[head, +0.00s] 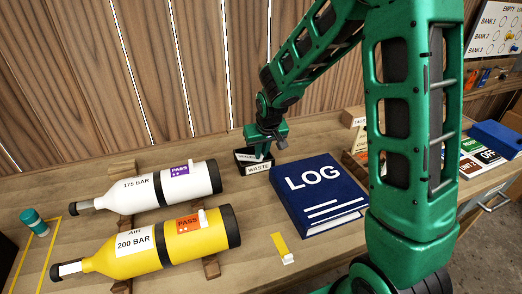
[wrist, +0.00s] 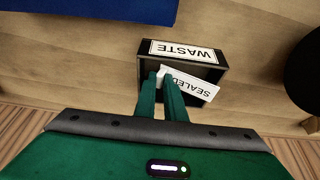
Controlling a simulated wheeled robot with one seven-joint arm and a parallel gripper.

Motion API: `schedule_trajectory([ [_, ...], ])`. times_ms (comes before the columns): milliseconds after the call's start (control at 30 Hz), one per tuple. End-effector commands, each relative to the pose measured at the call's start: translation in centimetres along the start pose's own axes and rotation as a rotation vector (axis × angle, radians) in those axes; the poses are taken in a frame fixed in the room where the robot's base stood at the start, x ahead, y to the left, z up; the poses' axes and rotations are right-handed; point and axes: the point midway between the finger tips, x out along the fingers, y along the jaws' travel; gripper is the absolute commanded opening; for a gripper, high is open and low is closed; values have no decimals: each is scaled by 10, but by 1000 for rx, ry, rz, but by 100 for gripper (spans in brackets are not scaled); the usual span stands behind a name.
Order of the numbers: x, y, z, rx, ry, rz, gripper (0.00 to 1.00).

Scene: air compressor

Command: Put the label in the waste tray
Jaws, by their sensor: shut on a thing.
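The label (wrist: 190,83) is a small white strip reading SEALED; it also shows in the head view (head: 247,157). My gripper (head: 262,151) is shut on one end of it. In the wrist view my gripper's green fingertips (wrist: 162,77) meet at the label's left end, and the rest sticks out to the right, slightly tilted. The waste tray (head: 258,168) is a small black open box with a white WASTE sign. In the wrist view the label lies over the opening of the waste tray (wrist: 181,52). I cannot tell whether the label touches the tray's floor.
A blue LOG book (head: 318,190) lies just right of the tray. A white cylinder (head: 140,192) and a yellow cylinder (head: 150,252) rest on wooden cradles to the left. A yellow tag (head: 280,248) lies in front. A wooden wall stands behind the bench.

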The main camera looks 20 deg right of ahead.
Motion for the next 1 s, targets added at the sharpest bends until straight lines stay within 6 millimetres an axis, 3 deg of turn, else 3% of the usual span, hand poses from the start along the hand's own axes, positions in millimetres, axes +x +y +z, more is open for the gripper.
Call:
schedule_trajectory([
  [433, 1, 0, 3, -1, -6, 1, 0],
  [500, 1, 0, 2, -1, -5, 1, 20],
  [567, 1, 0, 2, -1, -5, 1, 30],
  [833, 0, 0, 2, 0, -3, 0, 30],
  [1000, -15, 1, 0, 0, 0, 1, 30],
])
